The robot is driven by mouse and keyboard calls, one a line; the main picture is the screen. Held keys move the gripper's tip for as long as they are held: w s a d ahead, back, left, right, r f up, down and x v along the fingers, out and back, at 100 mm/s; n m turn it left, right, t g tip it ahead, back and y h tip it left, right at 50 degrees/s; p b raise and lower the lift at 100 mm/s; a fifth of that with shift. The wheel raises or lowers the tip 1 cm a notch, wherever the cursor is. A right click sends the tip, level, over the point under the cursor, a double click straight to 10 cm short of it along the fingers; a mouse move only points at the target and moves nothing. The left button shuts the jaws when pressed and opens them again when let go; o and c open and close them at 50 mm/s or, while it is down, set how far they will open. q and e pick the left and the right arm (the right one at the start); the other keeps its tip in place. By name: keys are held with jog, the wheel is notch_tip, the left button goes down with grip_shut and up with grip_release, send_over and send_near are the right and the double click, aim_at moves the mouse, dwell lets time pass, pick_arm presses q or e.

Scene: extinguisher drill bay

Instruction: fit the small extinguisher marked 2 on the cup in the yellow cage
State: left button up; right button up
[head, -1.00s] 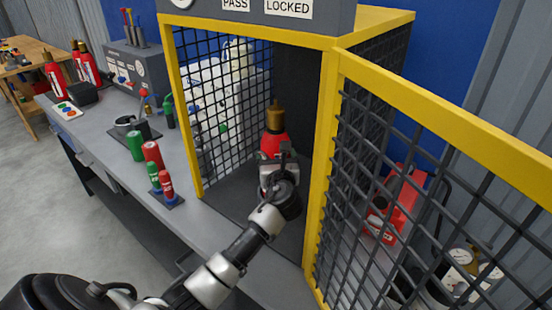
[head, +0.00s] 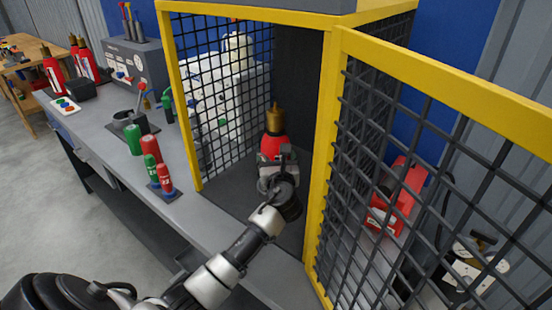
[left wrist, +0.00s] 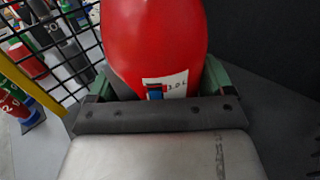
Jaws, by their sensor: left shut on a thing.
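A red extinguisher (head: 274,147) with a brass top (head: 275,119) stands about upright inside the yellow cage (head: 184,110). My left gripper (head: 275,165) is shut on its body. In the left wrist view the red body (left wrist: 155,40) fills the middle between the green finger pads, and its white label ends in "L"; I cannot read a clear 2 mark on it. The cup is not visible, and the foot of the extinguisher is hidden behind the gripper. I cannot tell whether it touches anything below. My right gripper is not in view.
The open mesh cage door (head: 425,90) stands close to the right of my left arm. Left of the cage, small red and green cylinders (head: 152,165) stand on the grey bench (head: 105,130). A grey control box (head: 137,65) is farther back. The cage floor beside the gripper looks clear.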

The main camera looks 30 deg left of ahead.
pick_arm(q)
jog(key=shift+r, duration=0.3)
